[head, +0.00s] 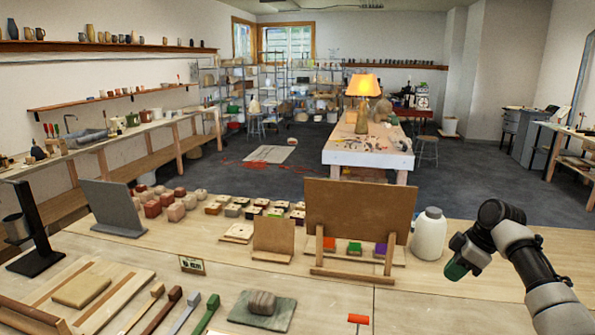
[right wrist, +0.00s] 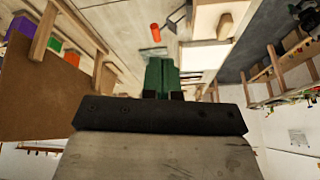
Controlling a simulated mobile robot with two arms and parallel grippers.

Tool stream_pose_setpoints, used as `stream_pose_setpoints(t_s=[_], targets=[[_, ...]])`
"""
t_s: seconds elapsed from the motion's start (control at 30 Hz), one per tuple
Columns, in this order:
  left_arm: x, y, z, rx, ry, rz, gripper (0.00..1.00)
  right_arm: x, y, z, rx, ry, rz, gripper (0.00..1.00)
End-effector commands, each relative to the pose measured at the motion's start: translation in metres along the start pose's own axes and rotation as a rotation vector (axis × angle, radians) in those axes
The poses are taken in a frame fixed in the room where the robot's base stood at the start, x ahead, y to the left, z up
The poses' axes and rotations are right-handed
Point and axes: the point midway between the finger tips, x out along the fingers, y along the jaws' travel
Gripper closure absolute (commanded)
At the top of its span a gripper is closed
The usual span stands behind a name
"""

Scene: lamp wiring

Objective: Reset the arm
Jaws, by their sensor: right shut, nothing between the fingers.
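My right arm comes in from the right edge in the head view, bent at a dark elbow. My right gripper (head: 456,270), with green fingers, hangs over the front table to the right of a white jar (head: 429,234), apart from it in the picture. In the right wrist view the two green fingers (right wrist: 161,76) are together with nothing between them. My left gripper is not in view. A lit lamp (head: 363,86) with an orange shade stands on the far table.
A brown board on a wooden stand (head: 360,211) stands left of the jar, with coloured blocks at its foot. A small red piece (head: 358,319) is at the front edge. Several blocks, tools and a grey stone (head: 262,303) fill the left. Tabletop right of the stand is mostly clear.

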Motion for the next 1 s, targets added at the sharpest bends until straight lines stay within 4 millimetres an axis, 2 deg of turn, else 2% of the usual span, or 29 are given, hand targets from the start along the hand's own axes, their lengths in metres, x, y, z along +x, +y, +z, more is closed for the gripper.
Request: stream_pose_setpoints(t_s=[0.03, 0.33, 0.57, 0.67, 0.8, 0.9, 1.0], targets=[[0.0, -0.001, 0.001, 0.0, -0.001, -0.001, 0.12, 0.01, -0.004, 0.001, 0.001, -0.011, -0.006, 1.0], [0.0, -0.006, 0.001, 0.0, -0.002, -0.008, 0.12, 0.063, -0.029, 0.005, 0.021, -0.08, -0.005, 1.0], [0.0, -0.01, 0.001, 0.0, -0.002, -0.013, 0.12, 0.122, -0.069, 0.013, 0.052, -0.143, 0.005, 1.0], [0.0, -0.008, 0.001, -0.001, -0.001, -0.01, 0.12, 0.156, -0.099, 0.019, 0.076, -0.169, 0.018, 1.0], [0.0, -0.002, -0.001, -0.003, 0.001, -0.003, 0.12, 0.201, -0.158, 0.033, 0.139, -0.191, 0.052, 1.0], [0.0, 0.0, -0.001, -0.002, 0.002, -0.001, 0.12, 0.222, -0.202, 0.043, 0.202, -0.189, 0.087, 1.0], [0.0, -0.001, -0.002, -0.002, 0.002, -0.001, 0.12, 0.232, -0.242, 0.054, 0.273, -0.179, 0.123, 1.0]])
